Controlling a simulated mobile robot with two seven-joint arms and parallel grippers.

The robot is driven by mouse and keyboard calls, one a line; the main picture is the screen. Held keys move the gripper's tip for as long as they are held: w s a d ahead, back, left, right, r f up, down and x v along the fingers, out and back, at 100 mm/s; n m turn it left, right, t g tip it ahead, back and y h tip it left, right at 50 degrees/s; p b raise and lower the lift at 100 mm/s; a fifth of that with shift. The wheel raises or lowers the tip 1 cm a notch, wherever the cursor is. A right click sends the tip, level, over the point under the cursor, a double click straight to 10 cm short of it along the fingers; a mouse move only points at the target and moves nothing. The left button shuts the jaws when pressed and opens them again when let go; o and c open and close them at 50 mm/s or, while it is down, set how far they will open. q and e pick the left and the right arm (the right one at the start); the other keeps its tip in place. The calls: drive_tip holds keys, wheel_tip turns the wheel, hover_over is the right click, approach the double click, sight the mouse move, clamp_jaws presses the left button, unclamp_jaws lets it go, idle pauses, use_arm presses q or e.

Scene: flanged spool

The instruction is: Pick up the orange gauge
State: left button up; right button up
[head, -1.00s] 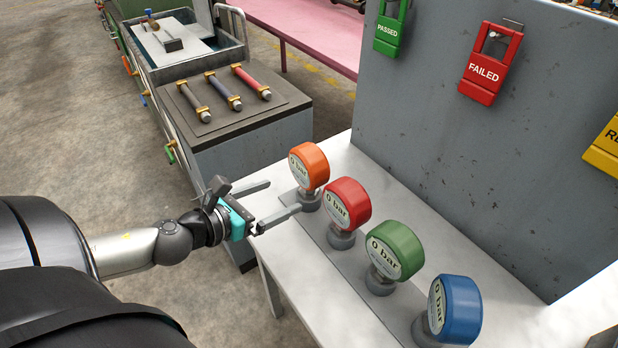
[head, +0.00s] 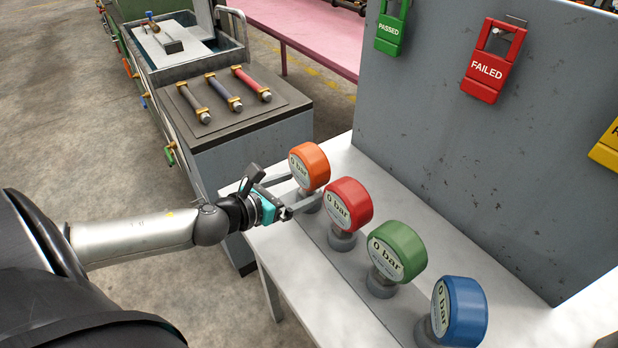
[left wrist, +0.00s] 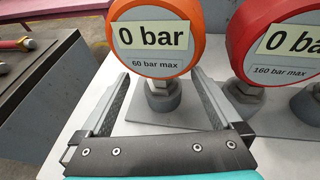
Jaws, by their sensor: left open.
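The orange gauge (head: 309,166) stands upright at the far end of a row on the white table. Its face reads "0 bar" and "60 bar max" in the left wrist view (left wrist: 155,62). My left gripper (head: 303,190) is open, with one finger on each side of the gauge's lower stem. In the left wrist view the fingers (left wrist: 160,92) flank the stem and its grey base (left wrist: 162,103) below the orange dial. My right gripper is not in view.
The red gauge (head: 348,204) stands close beside the orange one, near my right-hand finger. The green gauge (head: 397,252) and blue gauge (head: 460,310) follow nearer. A grey panel (head: 470,150) rises behind. A cabinet (head: 250,135) with several rods stands at the left.

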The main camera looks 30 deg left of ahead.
sight(300, 184)
use_arm(q)
drive_tip(key=shift+x, duration=1.85)
drive_tip(key=shift+r, duration=0.1)
drive_tip(key=c, duration=1.5)
clamp_jaws()
drive_tip(key=shift+w+a+r, duration=0.1)
drive_tip(key=shift+w+r, duration=0.05)
drive_tip(key=shift+r, duration=0.05)
